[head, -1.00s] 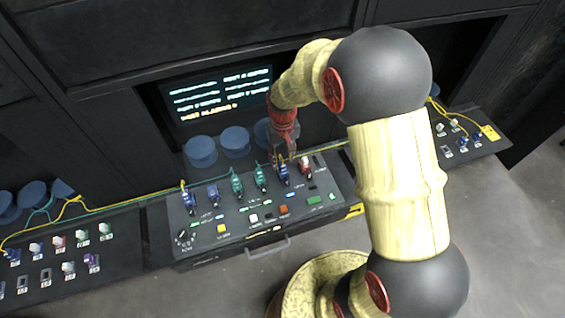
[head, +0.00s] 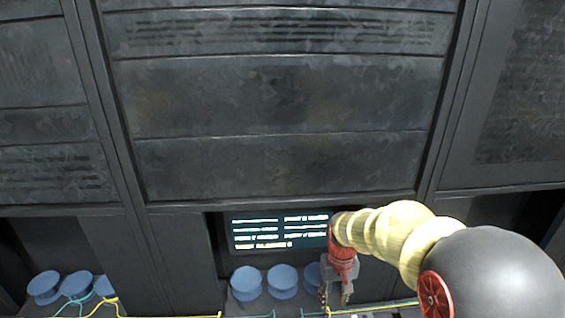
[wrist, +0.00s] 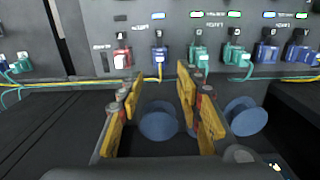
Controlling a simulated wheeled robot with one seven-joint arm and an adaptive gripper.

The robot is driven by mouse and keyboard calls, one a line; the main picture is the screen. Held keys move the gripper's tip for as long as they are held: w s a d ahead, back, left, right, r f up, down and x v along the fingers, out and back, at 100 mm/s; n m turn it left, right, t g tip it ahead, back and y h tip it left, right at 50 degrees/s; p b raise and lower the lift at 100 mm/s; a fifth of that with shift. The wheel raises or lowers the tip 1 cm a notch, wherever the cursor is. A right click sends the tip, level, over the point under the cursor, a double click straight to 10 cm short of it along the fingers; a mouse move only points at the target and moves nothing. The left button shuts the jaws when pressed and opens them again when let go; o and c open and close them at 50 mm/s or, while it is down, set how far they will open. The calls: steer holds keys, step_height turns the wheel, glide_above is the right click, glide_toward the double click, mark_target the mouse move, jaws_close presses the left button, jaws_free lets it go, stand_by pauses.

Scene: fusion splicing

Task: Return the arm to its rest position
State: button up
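My gripper (head: 335,298) hangs at the end of my yellow and red arm in the lower right of the head view, in front of the console niche. In the wrist view, my gripper (wrist: 158,105) has its two yellow fingers apart with nothing between them. A blue spool (wrist: 158,124) shows beyond the gap, and another blue spool (wrist: 246,117) lies to the right. The panel with a red connector (wrist: 122,57), a blue connector (wrist: 159,60) and green connectors (wrist: 198,57) is beyond the fingertips, apart from them.
A lit screen (head: 278,232) stands behind the gripper. Blue spools (head: 247,280) line the niche to its left. Yellow cable (wrist: 90,84) runs along the panel. Dark cabinet panels (head: 280,95) fill the upper head view. The console top is mostly below the head view.

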steer(key=s+r+t+b, duration=0.3)
steer(key=s+b, duration=0.3)
steer(key=s, duration=0.4)
steer(key=s+r+t+b, duration=0.2)
steer(key=s+r+b, duration=0.3)
steer(key=s, duration=0.6)
steer(key=shift+s+t+b, duration=0.3)
steer(key=shift+t+b, duration=0.1)
steer(key=shift+b, duration=0.1)
